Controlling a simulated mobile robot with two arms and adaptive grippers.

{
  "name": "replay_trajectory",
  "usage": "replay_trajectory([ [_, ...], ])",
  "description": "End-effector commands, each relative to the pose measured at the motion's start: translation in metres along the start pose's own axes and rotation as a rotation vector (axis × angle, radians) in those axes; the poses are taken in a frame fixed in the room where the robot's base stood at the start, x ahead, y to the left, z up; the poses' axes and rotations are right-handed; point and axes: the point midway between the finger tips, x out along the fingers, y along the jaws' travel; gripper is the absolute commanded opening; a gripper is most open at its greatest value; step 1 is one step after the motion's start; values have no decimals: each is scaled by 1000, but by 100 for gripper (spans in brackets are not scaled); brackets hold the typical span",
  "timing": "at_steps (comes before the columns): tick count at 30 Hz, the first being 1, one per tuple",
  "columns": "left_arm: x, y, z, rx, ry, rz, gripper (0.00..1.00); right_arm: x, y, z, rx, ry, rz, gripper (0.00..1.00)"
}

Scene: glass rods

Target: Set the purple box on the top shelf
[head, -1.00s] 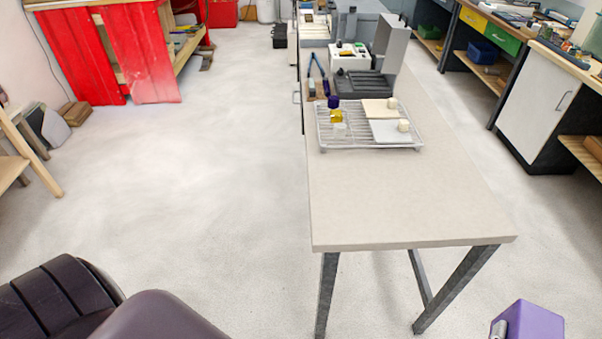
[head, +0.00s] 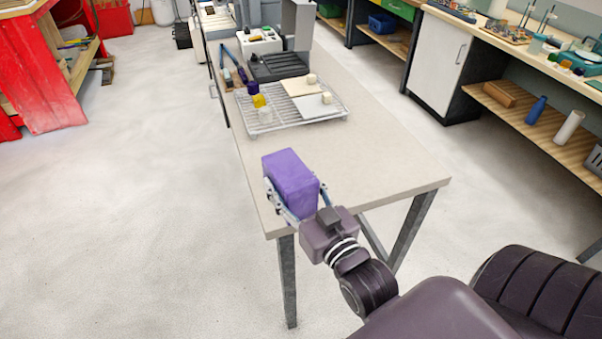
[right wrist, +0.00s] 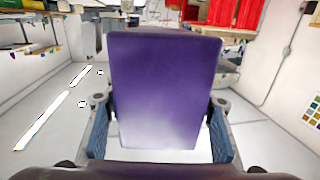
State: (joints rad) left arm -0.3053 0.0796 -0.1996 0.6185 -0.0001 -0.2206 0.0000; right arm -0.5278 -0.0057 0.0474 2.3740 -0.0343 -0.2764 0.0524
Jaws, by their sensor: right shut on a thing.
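The purple box (head: 288,178) is held in my right gripper (head: 301,198) in the head view, in front of the near end of the light-topped table (head: 375,165). I cannot tell how far it is from the tabletop. In the right wrist view the box (right wrist: 165,88) fills the middle, with a blue-padded finger of the right gripper (right wrist: 163,125) on each side. My left gripper is out of view. No shelf is clearly identifiable as the top shelf; a wooden shelf (head: 520,112) shows under the right-hand bench.
A wire rack (head: 262,127) with small items stands on the table, with a dark open case (head: 280,66) behind it. The near tabletop is bare. A red cabinet (head: 40,75) stands at the left. Open floor (head: 130,200) lies left of the table.

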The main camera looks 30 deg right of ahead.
Motion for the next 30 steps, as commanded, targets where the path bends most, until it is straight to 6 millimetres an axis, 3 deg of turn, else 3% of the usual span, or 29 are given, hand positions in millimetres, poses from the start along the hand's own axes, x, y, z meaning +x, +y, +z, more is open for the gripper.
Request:
replay_trajectory([
  [3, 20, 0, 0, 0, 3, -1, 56, 40, 28, -11, -2, 19, 40, 12],
  [9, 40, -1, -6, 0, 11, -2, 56, 88, 76, -44, 0, 18, 111, 12],
  [15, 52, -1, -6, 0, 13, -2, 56, 110, 110, -75, 0, 11, 162, 12],
  [19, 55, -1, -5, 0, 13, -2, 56, 114, 121, -84, 0, 6, 177, 12],
  [23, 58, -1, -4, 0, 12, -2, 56, 116, 123, -71, 2, -1, 181, 12],
  [30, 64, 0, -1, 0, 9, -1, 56, 115, 123, -8, 2, -4, 180, 12],
])
